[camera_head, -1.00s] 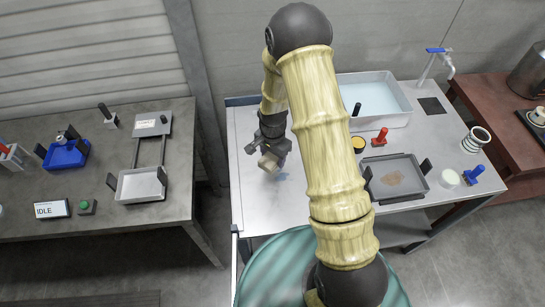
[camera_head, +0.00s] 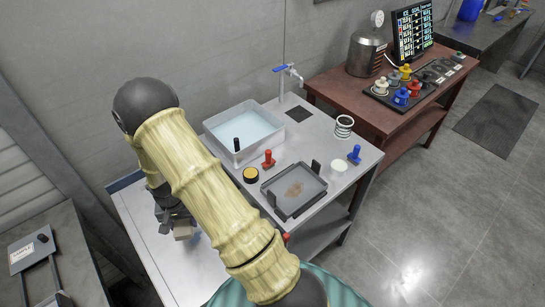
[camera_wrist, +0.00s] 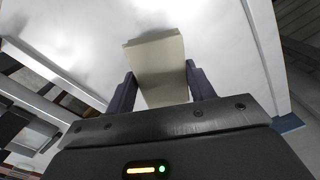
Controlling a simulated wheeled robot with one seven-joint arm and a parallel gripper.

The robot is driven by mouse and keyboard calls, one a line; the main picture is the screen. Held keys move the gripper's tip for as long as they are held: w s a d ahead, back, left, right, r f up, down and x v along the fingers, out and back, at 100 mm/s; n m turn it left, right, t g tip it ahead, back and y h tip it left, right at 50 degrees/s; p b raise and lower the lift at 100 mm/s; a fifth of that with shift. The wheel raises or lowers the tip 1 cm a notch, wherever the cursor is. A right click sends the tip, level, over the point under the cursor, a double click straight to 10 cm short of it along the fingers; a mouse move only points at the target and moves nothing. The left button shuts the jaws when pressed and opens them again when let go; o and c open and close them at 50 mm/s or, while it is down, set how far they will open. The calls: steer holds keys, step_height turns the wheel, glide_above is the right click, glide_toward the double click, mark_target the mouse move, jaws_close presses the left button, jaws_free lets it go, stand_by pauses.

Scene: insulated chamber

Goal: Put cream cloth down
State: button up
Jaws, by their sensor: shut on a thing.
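My gripper (camera_head: 182,226) is over the left part of the metal table (camera_head: 150,262), to the left of the basin. It is shut on the cream cloth (camera_wrist: 158,66), which looks like a stiff cream block between the two dark fingers in the wrist view. The cloth also shows at the fingertips in the head view (camera_head: 184,233). The pale table top lies beyond it in the wrist view; I cannot tell whether the cloth touches it.
A white water basin (camera_head: 243,131), a grey tray (camera_head: 294,190) with a brown stain, a yellow-topped pot (camera_head: 250,175), a red-handled tool (camera_head: 268,160) and a blue-handled tool (camera_head: 354,156) stand to the right. A striped jar (camera_head: 344,126) is near the far edge. The table's left part looks clear.

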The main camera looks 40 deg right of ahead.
steer(key=d+f+n, duration=0.1)
steer(key=n, duration=0.1)
steer(key=d+f+n, duration=0.1)
steer(key=n, duration=0.1)
steer(key=d+f+n, duration=0.1)
steer(key=n, duration=0.1)
steer(key=shift+s, duration=0.1)
steer(key=shift+f, duration=0.1)
